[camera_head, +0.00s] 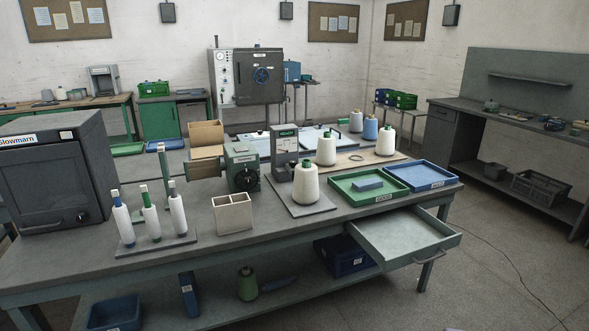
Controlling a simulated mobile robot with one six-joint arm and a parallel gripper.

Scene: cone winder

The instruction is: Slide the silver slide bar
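I cannot make out a part that is clearly the silver slide bar. The green-grey winder (241,168) stands mid-table, with a dark round knob on its front and a brownish roller (204,169) at its left side. A grey unit with a small display (285,142) stands just right of it. Any bar on or behind these is too small or hidden to tell. My gripper is not in view.
Bobbins (151,216) stand upright on a plate at the front left, beside a beige divided box (233,214). A cone (306,184) stands right of centre. Green (343,201) and blue (393,180) trays lie right. An open drawer (407,238) juts from the table front.

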